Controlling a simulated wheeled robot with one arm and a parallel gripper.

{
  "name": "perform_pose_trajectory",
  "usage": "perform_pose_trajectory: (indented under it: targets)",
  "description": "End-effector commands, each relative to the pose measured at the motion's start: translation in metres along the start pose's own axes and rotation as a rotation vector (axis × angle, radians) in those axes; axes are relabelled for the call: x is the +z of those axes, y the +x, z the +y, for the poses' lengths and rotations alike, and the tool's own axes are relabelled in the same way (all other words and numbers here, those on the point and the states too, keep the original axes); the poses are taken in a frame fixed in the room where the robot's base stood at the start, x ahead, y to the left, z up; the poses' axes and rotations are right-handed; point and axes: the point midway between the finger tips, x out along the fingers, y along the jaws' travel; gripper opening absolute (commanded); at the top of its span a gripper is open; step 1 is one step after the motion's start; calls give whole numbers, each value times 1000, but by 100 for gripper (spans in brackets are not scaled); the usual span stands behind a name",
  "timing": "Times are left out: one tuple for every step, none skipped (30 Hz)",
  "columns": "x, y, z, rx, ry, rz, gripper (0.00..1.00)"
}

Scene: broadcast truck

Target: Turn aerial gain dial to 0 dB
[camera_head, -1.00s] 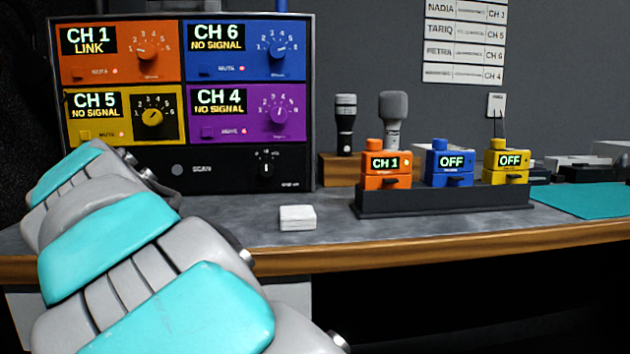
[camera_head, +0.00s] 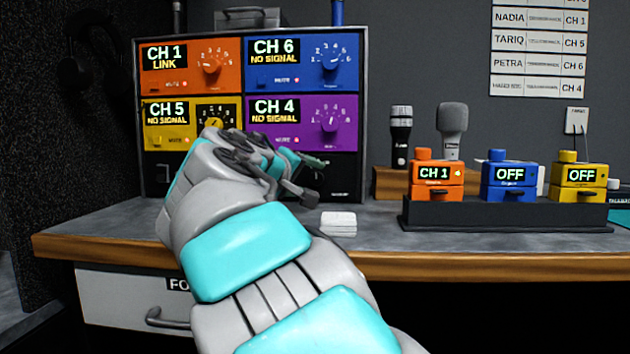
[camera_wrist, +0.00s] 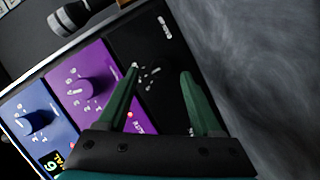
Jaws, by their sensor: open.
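The receiver rack (camera_head: 345,178) stands on the desk with coloured channel panels above a black bottom panel. The small black dial on that bottom panel is hidden behind my gripper (camera_head: 316,162) in the head view. In the wrist view, the black panel (camera_wrist: 166,28) carries small white dial marks (camera_wrist: 150,72). The green fingers of my gripper (camera_wrist: 160,70) are apart, reaching over the panel on either side of the marks. The knob is too dark to make out, so its setting and any contact cannot be told. My gripper appears empty.
A purple panel knob (camera_wrist: 95,88) is close beside one finger. A white block (camera_head: 338,220) lies on the desk. Orange, blue and yellow packs stand in a dark holder (camera_head: 500,215) at right. The desk between rack and holder is mostly clear.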

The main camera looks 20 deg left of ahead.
Motion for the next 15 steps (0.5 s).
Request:
perform_pose_trajectory:
  targets:
    - [0, 8, -2, -2, -1, -1, 67]
    - [0, 12, -2, -2, -1, -1, 67]
    - [0, 16, -2, -2, -1, -1, 67]
    - [0, 19, -2, -2, -1, -1, 67]
    - [0, 21, -2, -2, -1, -1, 67]
    - [0, 24, -2, -2, 0, -1, 67]
    - [0, 26, -1, -1, 0, -1, 67]
    - [0, 27, -1, -1, 0, -1, 67]
    - [0, 28, -1, 0, 0, -1, 67]
    - [0, 28, 0, 0, 0, -1, 67]
    - [0, 29, 0, 0, 0, -1, 67]
    - [0, 29, 0, 0, 0, -1, 67]
    - [0, 29, 0, 0, 0, -1, 67]
    - [0, 29, 0, 0, 0, -1, 67]
    - [0, 29, 0, 0, 0, -1, 67]
